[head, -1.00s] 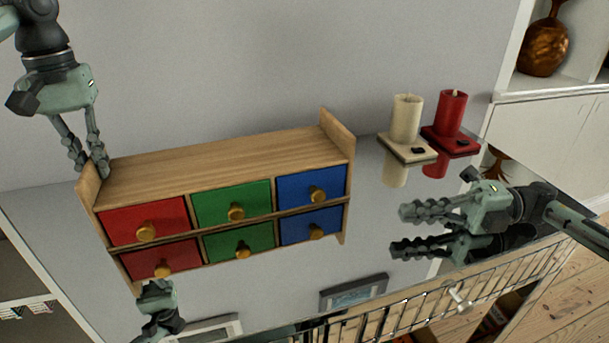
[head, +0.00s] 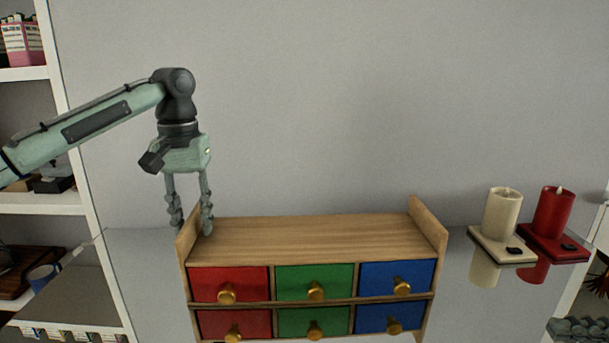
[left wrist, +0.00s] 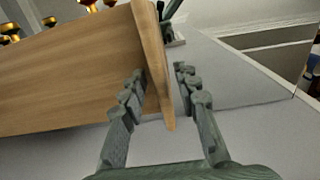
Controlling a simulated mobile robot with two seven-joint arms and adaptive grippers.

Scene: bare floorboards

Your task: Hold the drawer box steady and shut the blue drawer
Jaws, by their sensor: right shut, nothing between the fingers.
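The wooden drawer box (head: 310,235) stands on the glossy table against the wall, its front showing a red, a green and a blue drawer with round brass knobs. A darker mirrored row shows below. The blue drawer (head: 372,283) is at the right; its face looks level with the others, and I see no gap. My left gripper (head: 191,228) is pointing down with its fingers on either side of the box's left end panel; the left wrist view shows the panel (left wrist: 152,60) between the spread fingertips. My right gripper (head: 575,330) is shut, partly cut off at the lower right corner.
A cream candle (head: 502,212) and a red candle (head: 552,211) stand on small square holders right of the box, with their reflections below. White shelves (head: 45,204) are at the left. The table between the box and candles is clear.

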